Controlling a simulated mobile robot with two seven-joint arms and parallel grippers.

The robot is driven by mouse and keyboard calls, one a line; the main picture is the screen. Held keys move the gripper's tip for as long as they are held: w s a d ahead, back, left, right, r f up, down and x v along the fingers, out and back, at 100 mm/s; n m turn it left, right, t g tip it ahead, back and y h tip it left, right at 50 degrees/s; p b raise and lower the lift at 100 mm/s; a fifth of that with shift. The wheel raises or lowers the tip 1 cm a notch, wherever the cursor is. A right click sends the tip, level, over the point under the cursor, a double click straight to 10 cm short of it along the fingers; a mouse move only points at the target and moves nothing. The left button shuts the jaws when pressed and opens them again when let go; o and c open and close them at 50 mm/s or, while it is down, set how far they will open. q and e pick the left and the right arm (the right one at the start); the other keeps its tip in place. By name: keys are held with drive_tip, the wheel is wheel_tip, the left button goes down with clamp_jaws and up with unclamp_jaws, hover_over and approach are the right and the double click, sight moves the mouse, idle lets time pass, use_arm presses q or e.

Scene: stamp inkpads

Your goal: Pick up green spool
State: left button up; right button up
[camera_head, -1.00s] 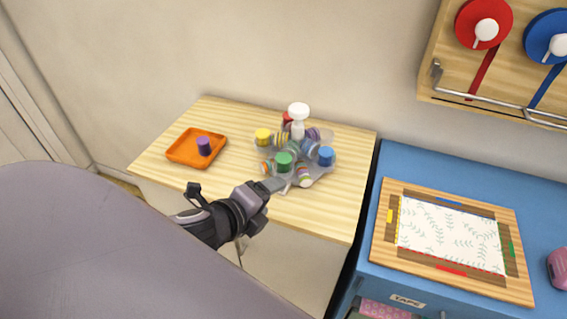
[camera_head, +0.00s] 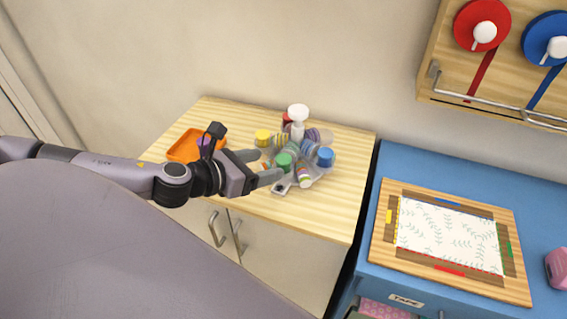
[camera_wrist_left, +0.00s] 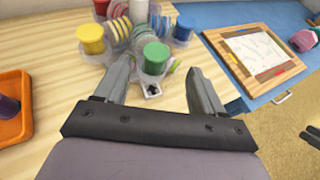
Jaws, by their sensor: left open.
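The green spool (camera_head: 283,160) stands on the near side of a cluster of spools on the wooden cabinet top. In the left wrist view the green spool (camera_wrist_left: 156,59) is upright, just beyond and between the fingertips. My left gripper (camera_head: 266,164) is open and empty, its fingers pointing at the green spool from the left. In the left wrist view the left gripper (camera_wrist_left: 158,72) shows both fingers wide apart. I cannot see contact with the spool.
Close around it are a yellow spool (camera_head: 262,137), a blue spool (camera_head: 326,157), striped tape rolls (camera_head: 304,176) and a white-topped post (camera_head: 298,112). An orange tray (camera_head: 183,150) holds a purple spool, partly behind my arm. A blue table (camera_head: 366,220) with a framed board (camera_head: 450,235) stands right.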

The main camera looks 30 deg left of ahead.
sight(281, 160)
use_arm(q)
drive_tip(key=x, duration=0.2)
drive_tip(key=p+x, duration=0.1)
drive_tip(key=shift+w+a+f, duration=0.15)
drive_tip(key=shift+w+a, duration=0.05)
drive_tip(key=shift+w, duration=0.2)
drive_tip(key=shift+w+d+f, duration=0.2)
drive_tip(key=shift+w+f, duration=0.15)
drive_tip(key=shift+w, duration=0.25)
drive_tip(key=c, duration=1.1)
